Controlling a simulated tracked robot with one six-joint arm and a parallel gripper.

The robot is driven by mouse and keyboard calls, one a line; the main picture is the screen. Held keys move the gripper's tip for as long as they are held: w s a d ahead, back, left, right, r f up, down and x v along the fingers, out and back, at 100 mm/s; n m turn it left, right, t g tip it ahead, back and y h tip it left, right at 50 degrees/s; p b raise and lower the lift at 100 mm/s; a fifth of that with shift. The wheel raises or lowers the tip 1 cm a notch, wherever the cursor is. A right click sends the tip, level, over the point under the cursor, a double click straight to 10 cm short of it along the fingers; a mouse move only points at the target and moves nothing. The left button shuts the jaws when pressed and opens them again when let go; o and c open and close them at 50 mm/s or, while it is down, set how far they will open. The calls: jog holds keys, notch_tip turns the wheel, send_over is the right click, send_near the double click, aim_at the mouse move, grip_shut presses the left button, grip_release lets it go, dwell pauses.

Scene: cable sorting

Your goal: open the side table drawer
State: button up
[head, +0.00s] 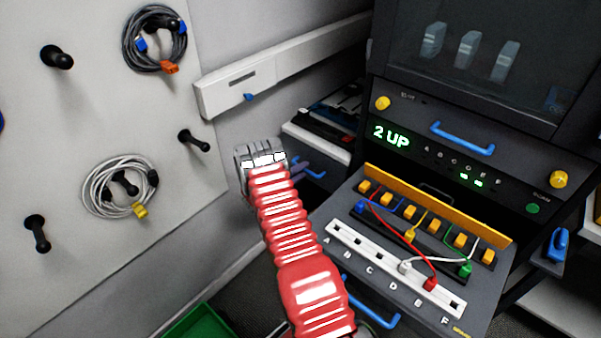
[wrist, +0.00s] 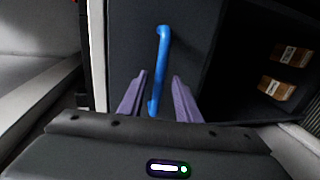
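The side table (head: 318,147) stands beyond my arm, beside the large dark machine; its drawer front (wrist: 130,40) is dark grey in the wrist view. A blue bar handle (head: 314,173) is on the drawer front, partly hidden by my gripper in the head view. In the wrist view the handle (wrist: 163,50) runs up and down the picture. My gripper (wrist: 160,76) is open, its two purple fingers spread on either side of the handle's line. No contact shows, and I cannot tell how near the fingertips are. The drawer looks closed.
The dark machine (head: 440,155) has a cable panel jutting out at the right of my arm. A pegboard (head: 90,200) with coiled cables stands at the left. Small brown boxes (wrist: 278,88) sit on a shelf. A green bin (head: 195,323) is below.

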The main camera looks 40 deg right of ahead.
jog(key=shift+c, duration=0.2)
grip_shut()
